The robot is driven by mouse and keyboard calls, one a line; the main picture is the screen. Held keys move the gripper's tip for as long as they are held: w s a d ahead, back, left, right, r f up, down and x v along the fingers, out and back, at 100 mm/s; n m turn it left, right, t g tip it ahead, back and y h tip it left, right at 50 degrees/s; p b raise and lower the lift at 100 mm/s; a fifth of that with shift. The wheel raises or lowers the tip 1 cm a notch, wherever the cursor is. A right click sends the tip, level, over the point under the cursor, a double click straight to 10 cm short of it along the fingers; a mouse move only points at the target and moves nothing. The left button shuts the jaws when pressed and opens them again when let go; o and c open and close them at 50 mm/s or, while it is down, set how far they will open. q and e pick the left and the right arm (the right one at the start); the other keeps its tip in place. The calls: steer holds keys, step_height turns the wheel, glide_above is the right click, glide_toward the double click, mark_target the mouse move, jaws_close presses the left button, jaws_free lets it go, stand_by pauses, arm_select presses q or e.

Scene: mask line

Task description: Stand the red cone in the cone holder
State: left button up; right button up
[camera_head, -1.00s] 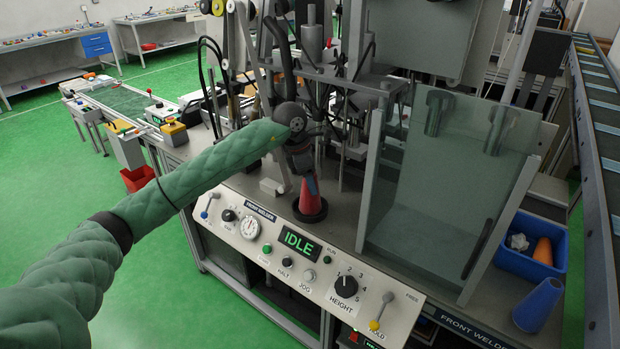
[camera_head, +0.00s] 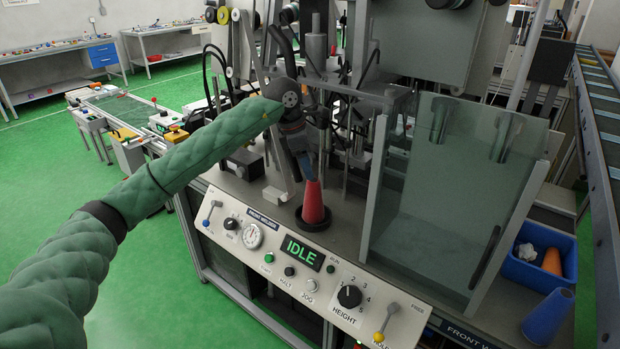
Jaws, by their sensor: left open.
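The red cone (camera_head: 313,205) stands upright, point up, in the dark round cone holder (camera_head: 298,219) on the machine's deck, just behind the front control panel. My left gripper (camera_head: 308,172) is directly above the cone, pointing down, its fingers close to the tip. The fingers are open; whether they touch the cone I cannot tell. My left arm comes in from the left in a green padded sleeve. My right gripper is not in the view.
The sloped control panel (camera_head: 262,238) with knobs, levers and an IDLE display lies in front of the holder. A clear guard (camera_head: 440,190) stands to the right. A blue bin (camera_head: 535,272) holds an orange cone (camera_head: 552,261); a blue cone (camera_head: 547,311) is beside it.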

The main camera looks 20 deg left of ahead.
arm_select(q)
steer(key=shift+b+v, duration=0.3)
steer(key=shift+v, duration=1.75)
